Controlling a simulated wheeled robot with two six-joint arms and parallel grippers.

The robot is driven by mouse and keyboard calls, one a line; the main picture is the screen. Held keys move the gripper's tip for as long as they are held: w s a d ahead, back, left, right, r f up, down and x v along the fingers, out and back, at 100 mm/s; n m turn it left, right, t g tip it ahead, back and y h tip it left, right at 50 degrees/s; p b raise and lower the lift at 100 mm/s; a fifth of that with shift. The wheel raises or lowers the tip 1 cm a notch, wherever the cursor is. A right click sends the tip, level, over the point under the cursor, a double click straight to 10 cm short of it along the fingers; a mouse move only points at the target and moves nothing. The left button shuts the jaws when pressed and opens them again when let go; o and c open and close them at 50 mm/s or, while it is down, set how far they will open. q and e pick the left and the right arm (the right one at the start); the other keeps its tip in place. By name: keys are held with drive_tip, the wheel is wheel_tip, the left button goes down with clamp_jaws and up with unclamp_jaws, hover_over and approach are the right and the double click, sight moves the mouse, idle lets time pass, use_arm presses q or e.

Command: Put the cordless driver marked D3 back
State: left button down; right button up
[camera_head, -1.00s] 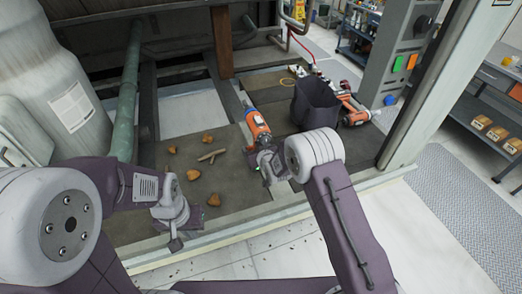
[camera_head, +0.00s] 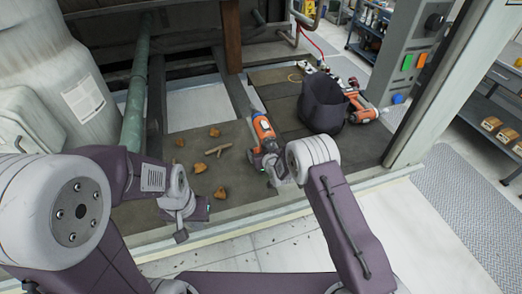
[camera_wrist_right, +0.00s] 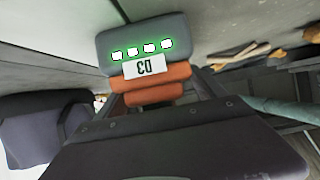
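The cordless driver (camera_head: 263,128) is orange and dark with a blue part near its far end. In the head view it is just beyond my right gripper (camera_head: 268,167). In the right wrist view its grey battery (camera_wrist_right: 145,40) shows lit green-white lights, an upside-down D3 label (camera_wrist_right: 144,68) and an orange part behind. Dark finger parts flank the orange part; whether they press on it is unclear. My left gripper (camera_head: 183,222) is over the front edge of the deck, with nothing visible in it; its fingers are too small to judge.
A dark open bag (camera_head: 322,103) stands on the deck, with another orange tool (camera_head: 362,112) at its right. Brown chunks (camera_head: 221,193) and a stick (camera_head: 218,149) lie left of the driver. A green pipe (camera_head: 136,100) and a pale post (camera_head: 425,90) flank the deck.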

drive_tip(key=shift+r, duration=0.15)
drive_tip(key=shift+s+r, duration=0.1)
drive_tip(key=v, duration=1.2)
drive_tip(key=shift+b, duration=0.35)
drive_tip(key=s+d+r+m+g+h, duration=0.1)
drive_tip(key=s+d+g, duration=0.4)
drive_tip(key=s, duration=0.7)
drive_tip(key=s+d+r+m+g+h, duration=0.2)
drive_tip(key=s+d+g, duration=0.3)
drive_tip(key=s+d, duration=0.5)
drive_tip(key=s, duration=0.3)
drive_tip(key=shift+s+m+g+h, duration=0.3)
drive_tip(key=shift+m, duration=0.1)
